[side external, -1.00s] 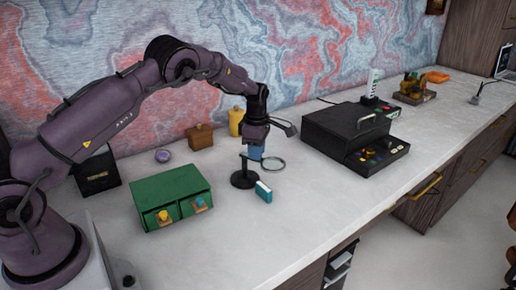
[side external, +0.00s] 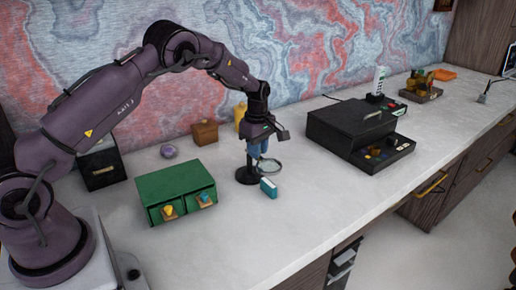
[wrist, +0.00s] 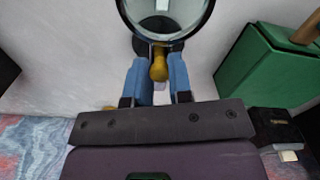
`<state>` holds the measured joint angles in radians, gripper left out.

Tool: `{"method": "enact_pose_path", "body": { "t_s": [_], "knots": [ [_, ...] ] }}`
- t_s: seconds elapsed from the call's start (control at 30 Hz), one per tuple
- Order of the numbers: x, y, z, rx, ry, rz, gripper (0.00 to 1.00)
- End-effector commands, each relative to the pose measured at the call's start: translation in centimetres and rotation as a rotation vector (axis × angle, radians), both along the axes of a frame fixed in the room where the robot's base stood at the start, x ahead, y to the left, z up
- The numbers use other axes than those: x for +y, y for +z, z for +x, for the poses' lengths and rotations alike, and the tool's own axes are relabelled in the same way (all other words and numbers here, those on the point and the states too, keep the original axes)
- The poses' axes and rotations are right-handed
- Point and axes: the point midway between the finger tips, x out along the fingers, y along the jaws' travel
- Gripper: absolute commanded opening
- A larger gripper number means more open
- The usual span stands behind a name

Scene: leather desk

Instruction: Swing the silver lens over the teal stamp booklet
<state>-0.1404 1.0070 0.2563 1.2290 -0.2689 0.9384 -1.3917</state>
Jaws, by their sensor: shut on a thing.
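The silver lens (side external: 268,166) is a round glass in a thin ring on a dark stand (side external: 246,176). It also shows large at the top of the wrist view (wrist: 166,12). My gripper (side external: 260,153) is low over the stand. In the wrist view my blue fingers (wrist: 159,76) are shut on the lens's yellow handle (wrist: 159,64). The teal stamp booklet (side external: 268,188), with a white edge, is on the desk just in front of the lens in the side view. From this angle I cannot tell whether the glass overlaps it.
A green two-drawer box (side external: 176,193) stands left of the lens stand. A black machine (side external: 356,128) stands to the right. A wooden box (side external: 204,132), a yellow bottle (side external: 240,117) and a purple round object (side external: 168,151) are behind. The desk front is clear.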

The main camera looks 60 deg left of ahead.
Motion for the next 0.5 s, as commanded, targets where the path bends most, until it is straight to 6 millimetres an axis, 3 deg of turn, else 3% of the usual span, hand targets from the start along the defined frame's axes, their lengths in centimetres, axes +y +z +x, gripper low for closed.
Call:
{"method": "enact_pose_path", "body": {
  "t_s": [0.17, 0.2, 0.3, 0.5],
  "knots": [
    [0.03, 0.03, 0.03, -0.002, 0.000, 0.001, 0.00],
    [0.03, 0.03, 0.04, -0.002, 0.000, 0.001, 0.22],
    [0.03, 0.03, 0.03, -0.002, 0.001, 0.001, 0.45],
    [0.02, 0.02, 0.03, -0.001, 0.001, 0.000, 0.46]
  ]
}}
